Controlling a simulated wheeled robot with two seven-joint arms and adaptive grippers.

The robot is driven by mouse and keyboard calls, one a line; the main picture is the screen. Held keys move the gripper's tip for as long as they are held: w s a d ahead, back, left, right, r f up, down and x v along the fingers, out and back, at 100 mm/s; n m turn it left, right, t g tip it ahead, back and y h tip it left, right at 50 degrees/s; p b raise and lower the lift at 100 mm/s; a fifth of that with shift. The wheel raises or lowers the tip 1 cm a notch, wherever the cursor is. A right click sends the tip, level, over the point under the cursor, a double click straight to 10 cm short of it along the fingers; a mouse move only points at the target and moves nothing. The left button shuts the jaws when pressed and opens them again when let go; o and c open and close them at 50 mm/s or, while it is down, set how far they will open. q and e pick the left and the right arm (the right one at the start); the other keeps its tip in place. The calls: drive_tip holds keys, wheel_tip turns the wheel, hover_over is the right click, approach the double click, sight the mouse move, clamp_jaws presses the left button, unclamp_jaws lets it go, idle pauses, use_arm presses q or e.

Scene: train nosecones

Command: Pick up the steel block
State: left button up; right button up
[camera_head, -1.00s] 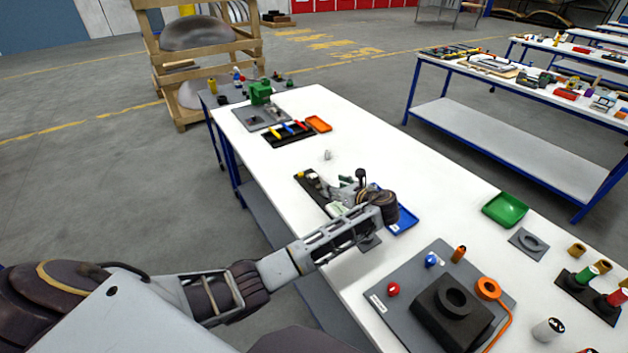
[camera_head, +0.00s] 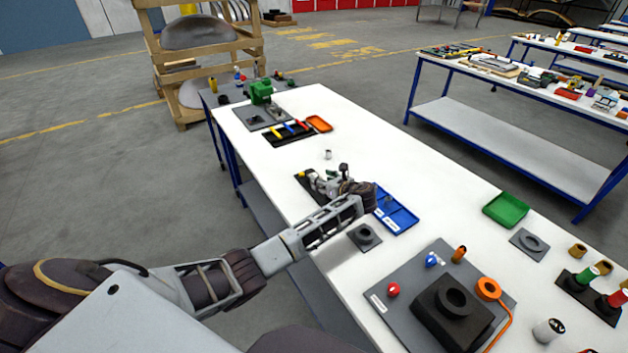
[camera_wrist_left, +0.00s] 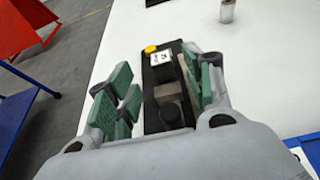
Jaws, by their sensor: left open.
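My left gripper (camera_head: 322,184) reaches over the table from the left arm and is open and empty. In the left wrist view its green-padded fingers (camera_wrist_left: 160,90) stand apart on both sides of a narrow black tray (camera_wrist_left: 152,122). A grey block (camera_wrist_left: 168,93), likely the steel block, sits in that tray between the fingers, apart from the pads as far as I can tell. A dark block with a white label (camera_wrist_left: 161,61) and a yellow round piece (camera_wrist_left: 150,49) lie beyond it.
A blue tray (camera_head: 404,219) and a grey plate with a dark ring (camera_head: 364,239) lie near the gripper. A small grey cylinder (camera_head: 328,154) stands beyond it. A large grey board (camera_head: 387,278) with a black block lies nearer. The white table between is clear.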

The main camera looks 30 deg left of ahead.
sight(314, 175)
idle(0.3)
use_arm(q)
drive_tip(key=shift+x, duration=2.6)
drive_tip(key=shift+r, duration=0.1)
drive_tip(key=shift+w, duration=0.1)
clamp_jaws()
